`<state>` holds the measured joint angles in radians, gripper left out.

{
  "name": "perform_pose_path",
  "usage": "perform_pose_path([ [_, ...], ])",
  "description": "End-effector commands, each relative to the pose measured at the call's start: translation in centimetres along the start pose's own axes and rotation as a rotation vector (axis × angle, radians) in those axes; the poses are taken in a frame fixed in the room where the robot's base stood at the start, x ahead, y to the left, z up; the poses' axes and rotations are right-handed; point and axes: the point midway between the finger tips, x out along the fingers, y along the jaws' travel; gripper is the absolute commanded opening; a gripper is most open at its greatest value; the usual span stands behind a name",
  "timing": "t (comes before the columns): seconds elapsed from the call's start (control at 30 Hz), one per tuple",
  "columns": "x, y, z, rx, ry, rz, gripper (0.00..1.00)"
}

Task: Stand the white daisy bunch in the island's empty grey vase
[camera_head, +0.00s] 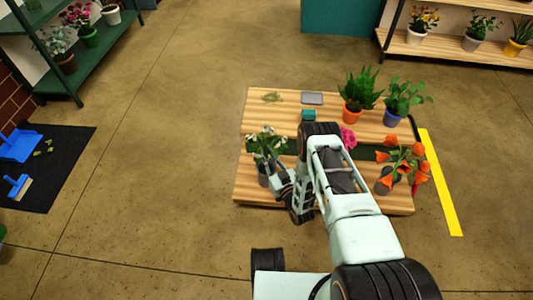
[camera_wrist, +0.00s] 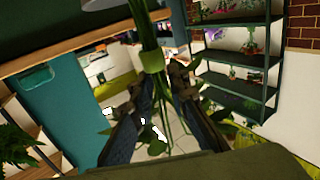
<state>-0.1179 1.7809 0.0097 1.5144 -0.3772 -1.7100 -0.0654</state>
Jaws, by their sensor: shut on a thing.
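The white daisy bunch (camera_head: 268,140) stands roughly upright at the left end of the island (camera_head: 246,192), with its white heads up. My gripper (camera_head: 271,168) is beside its stems from the right. In the wrist view my gripper (camera_wrist: 165,85) is shut on the bunch's green stems, near a green band (camera_wrist: 152,61). A dark grey vase (camera_head: 263,178) shows just below the flowers, partly behind my fingers. I cannot tell whether the stem ends are inside it or above it.
Orange tulips (camera_head: 402,158) stand at the island's right end. A pink flower (camera_head: 348,138) shows behind my arm. Two potted plants (camera_head: 357,92) (camera_head: 404,98) stand at the back right. A small teal box (camera_head: 308,116) and a grey flat item (camera_head: 312,98) lie at the back.

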Motion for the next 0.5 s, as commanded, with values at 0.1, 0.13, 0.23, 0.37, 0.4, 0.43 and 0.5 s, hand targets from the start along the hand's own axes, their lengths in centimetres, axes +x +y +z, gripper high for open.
perform_pose_path([
  [0.1,0.04,0.01,0.13,0.000,0.002,0.000,0.00],
  [0.13,0.04,0.01,0.17,0.000,0.002,0.000,0.00],
  [0.23,0.04,0.01,0.18,0.000,0.002,0.000,0.00],
  [0.37,0.04,0.01,0.17,0.000,0.002,0.000,0.00],
  [0.4,0.04,0.01,0.17,0.000,0.002,0.000,0.00],
  [0.43,0.04,0.01,0.17,0.000,0.002,0.000,0.19],
  [0.5,0.04,0.01,0.18,0.000,0.002,0.000,0.26],
])
